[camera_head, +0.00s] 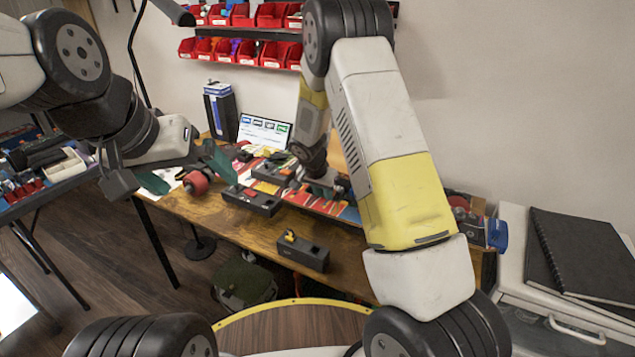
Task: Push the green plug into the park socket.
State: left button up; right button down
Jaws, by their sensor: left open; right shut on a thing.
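I cannot make out the green plug in this view. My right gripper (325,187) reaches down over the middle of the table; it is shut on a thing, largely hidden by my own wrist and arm. A dark block (315,259) near the table's front edge carries a small yellow piece (290,236) at its left end. Two other dark blocks with red or orange parts, one nearer (262,206) and one behind it (272,173), sit left of my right gripper. I cannot tell which is the park socket. My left gripper (187,174) is open, over the table's left end.
The wooden table (225,222) also holds a red roll (196,183), a small screen (264,131) and a dark blue box (220,110). Red bins (240,50) hang on the wall. A white cabinet with black notebooks (585,255) stands at right. My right arm hides the table's right part.

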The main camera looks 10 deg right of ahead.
jog(key=c, duration=0.9)
grip_release()
jog(key=shift+r, duration=0.35)
jog(key=shift+r, duration=1.1)
jog(key=shift+r, duration=3.05)
